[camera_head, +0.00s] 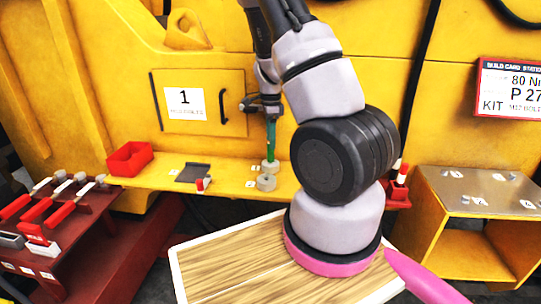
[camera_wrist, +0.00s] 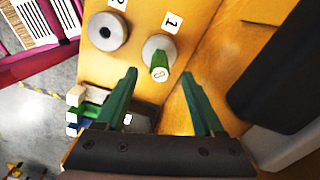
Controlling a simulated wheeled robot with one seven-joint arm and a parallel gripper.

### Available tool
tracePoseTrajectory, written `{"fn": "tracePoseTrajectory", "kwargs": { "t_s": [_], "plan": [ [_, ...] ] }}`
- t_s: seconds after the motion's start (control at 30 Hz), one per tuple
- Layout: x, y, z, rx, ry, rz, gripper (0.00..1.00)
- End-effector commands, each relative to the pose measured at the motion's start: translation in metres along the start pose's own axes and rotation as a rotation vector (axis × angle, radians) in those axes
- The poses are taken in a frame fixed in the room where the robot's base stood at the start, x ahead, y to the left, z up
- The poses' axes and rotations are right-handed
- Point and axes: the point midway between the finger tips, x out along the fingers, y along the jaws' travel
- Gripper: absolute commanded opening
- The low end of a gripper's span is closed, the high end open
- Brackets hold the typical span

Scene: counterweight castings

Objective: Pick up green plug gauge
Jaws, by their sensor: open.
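The green plug gauge (camera_head: 271,143) stands upright in a grey round holder (camera_head: 270,166) on the yellow ledge. In the wrist view the gauge (camera_wrist: 159,74) shows end-on, with its holder marked 1. My gripper (camera_head: 263,108) is at the gauge's upper end in the head view. In the wrist view my gripper (camera_wrist: 160,76) is open, with one green finger on either side of the gauge's end. The gauge's lower end is hidden in the holder.
A second round holder (camera_wrist: 108,31), marked 2, sits empty beside the first. A red bin (camera_head: 129,159) and a dark grey tray (camera_head: 193,173) are to the left on the ledge (camera_head: 228,180). The yellow machine wall (camera_head: 340,20) rises close behind.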

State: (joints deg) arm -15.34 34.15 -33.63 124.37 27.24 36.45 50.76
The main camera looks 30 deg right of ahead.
Motion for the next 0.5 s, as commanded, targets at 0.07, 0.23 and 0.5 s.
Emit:
{"fn": "tracePoseTrajectory", "kwargs": {
  "t_s": [0.07, 0.23, 0.5],
  "plan": [
    [0.010, 0.001, -0.001, 0.001, 0.001, 0.003, 0.69],
    [0.040, 0.001, -0.001, 0.001, 0.001, 0.004, 0.69],
    [0.060, 0.000, 0.000, -0.001, 0.000, 0.000, 0.69]
  ]
}}
